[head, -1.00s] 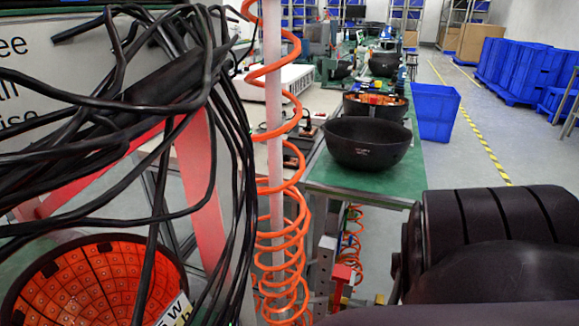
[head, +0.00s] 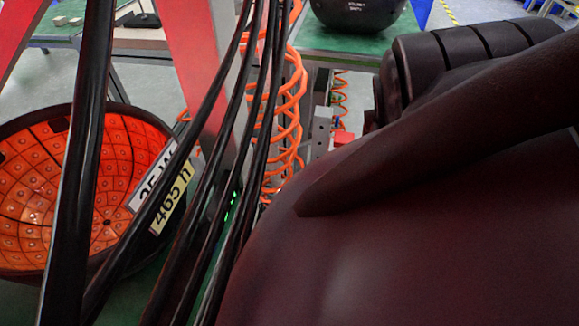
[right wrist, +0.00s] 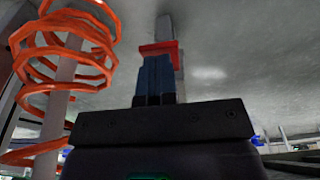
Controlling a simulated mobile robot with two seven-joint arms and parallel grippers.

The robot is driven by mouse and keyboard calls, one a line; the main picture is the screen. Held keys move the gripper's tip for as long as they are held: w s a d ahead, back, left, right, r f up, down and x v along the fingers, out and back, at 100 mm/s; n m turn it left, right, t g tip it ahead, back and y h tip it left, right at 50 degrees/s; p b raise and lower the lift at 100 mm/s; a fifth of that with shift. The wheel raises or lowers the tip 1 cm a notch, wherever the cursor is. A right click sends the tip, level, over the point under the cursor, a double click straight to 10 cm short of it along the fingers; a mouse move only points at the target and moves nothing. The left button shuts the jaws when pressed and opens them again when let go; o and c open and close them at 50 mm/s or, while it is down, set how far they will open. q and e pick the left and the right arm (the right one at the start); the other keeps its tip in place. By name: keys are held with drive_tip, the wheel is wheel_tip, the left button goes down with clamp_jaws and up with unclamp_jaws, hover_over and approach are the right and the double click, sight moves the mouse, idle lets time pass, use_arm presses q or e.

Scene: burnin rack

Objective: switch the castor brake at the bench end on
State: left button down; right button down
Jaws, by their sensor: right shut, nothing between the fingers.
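The red castor brake part (head: 342,138) shows low at the bench end in the head view, beside a grey metal bench leg (head: 320,130) and partly hidden by my dark arm. In the right wrist view the red part (right wrist: 160,47) lies right at the tips of my right gripper (right wrist: 155,62). The gripper's bluish fingers are shut together with nothing between them. I cannot tell whether the tips touch the red part. Whether the brake is on or off is not clear. My right gripper is hidden in the head view, and my left gripper is not in view.
An orange coiled hose (head: 285,120) hangs just left of the bench end; it is also close in the right wrist view (right wrist: 65,60). Black cables (head: 225,130) cross the near left. An orange-lined bowl (head: 70,200) stands at left; a black bowl (head: 358,12) sits on the green bench.

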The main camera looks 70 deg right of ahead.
drive_tip(key=shift+f, duration=0.1)
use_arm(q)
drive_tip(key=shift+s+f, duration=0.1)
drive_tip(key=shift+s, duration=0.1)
use_arm(e)
drive_tip(key=shift+s+f, duration=0.3)
drive_tip(key=shift+f, duration=0.15)
idle(0.4)
use_arm(q)
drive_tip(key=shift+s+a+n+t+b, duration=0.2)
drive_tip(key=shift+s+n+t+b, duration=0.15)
drive_tip(key=shift+b, duration=0.75)
use_arm(e)
drive_tip(key=f, duration=0.1)
drive_tip(key=s+f, duration=0.1)
drive_tip(key=shift+s+f, duration=0.1)
drive_tip(key=shift+f, duration=0.3)
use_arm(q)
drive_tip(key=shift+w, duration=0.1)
use_arm(e)
drive_tip(key=shift+f, duration=0.1)
